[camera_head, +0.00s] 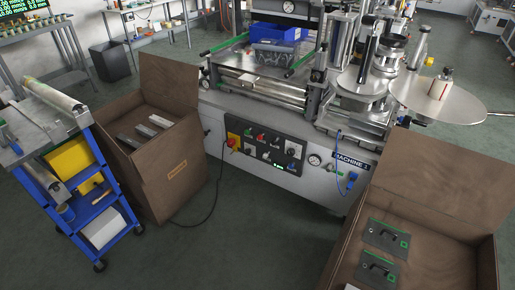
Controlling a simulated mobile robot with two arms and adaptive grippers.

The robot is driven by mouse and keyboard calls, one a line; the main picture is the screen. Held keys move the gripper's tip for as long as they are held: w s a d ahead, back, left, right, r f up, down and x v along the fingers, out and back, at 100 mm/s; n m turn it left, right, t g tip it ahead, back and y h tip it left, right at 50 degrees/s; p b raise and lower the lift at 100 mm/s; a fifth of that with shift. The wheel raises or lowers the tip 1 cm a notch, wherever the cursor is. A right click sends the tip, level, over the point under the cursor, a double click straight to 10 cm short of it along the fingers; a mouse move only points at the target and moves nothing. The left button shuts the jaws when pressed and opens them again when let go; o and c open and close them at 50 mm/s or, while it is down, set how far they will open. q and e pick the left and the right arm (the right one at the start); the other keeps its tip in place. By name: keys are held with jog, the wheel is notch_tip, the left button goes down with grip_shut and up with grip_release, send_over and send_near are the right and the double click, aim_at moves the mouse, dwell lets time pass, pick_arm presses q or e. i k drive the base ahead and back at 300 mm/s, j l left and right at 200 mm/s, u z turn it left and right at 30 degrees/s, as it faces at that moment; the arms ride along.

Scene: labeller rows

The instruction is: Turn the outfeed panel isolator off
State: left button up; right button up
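Neither of my grippers is in view. No label reading "outfeed" is legible, so I cannot tell which control is the outfeed panel isolator. The open brown box at the lower right (410,205) holds two grey plates with dark handles and green marks, a rear plate (386,237) and a front plate (379,270). Their handle positions are too small to read. The labelling machine's front panel (262,160) carries a red and yellow rotary switch (233,141) and several small coloured knobs. A "MACHINE 1" sign (352,161) is to their right.
An open brown box (175,175) at the left holds several grey bars. A blue trolley (105,215) stands left of it. A black cable (213,195) runs along the floor. The green floor (240,250) between the boxes is mostly clear.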

aim_at(231, 143)
jog(key=i+j+u, duration=0.15)
jog(key=i+j, duration=0.2)
jog(key=i+j+u, duration=0.15)
jog(key=i, duration=0.4)
jog(key=i+j+u, duration=0.2)
jog(key=i+j, duration=0.15)
jog(key=i, duration=0.15)
jog(key=i+j+u, duration=0.15)
jog(key=i, duration=0.35)
